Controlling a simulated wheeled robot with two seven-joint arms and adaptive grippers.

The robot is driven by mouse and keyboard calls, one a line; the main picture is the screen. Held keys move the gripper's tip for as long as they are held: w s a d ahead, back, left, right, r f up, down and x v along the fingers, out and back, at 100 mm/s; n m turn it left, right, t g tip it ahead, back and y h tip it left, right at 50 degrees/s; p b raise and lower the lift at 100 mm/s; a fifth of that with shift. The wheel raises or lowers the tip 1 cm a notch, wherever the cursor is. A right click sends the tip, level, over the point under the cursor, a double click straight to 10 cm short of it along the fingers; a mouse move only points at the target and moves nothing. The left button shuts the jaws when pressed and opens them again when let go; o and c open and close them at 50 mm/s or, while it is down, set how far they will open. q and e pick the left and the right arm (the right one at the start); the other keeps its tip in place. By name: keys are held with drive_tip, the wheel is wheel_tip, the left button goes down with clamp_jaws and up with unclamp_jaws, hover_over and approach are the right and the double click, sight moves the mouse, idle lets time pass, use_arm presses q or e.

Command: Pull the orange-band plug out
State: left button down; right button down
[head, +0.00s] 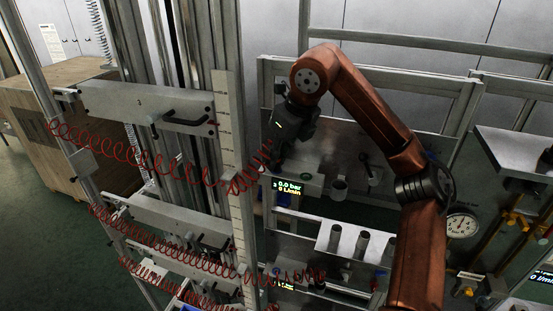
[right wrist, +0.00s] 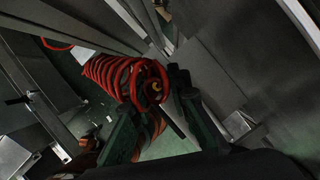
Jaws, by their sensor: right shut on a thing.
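My right gripper (head: 275,150) is in front of the metal panel, at the right end of the uppermost red coiled hose (head: 240,182). In the right wrist view my right gripper (right wrist: 162,112) has its two dark green fingers close around a small plug (right wrist: 155,90) with an orange-brown part, at the end of the red coil (right wrist: 112,74). The gripper is shut on this plug. The fingers and the coil hide much of it, so its band and whether it still sits in a socket cannot be told. My left gripper is not in view.
More red coiled hoses (head: 165,250) hang across the metal rack (head: 150,104) at left. A display (head: 288,187) reads 0.0 bar below my gripper. Several short metal cups (head: 362,243) stand on a ledge. A round gauge (head: 461,226) is at right, and a wooden crate (head: 52,125) behind left.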

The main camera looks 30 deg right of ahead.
drive_tip(key=shift+r, duration=0.75)
idle(0.7)
drive_tip(key=shift+r, duration=0.8)
drive_tip(key=shift+r, duration=2.2)
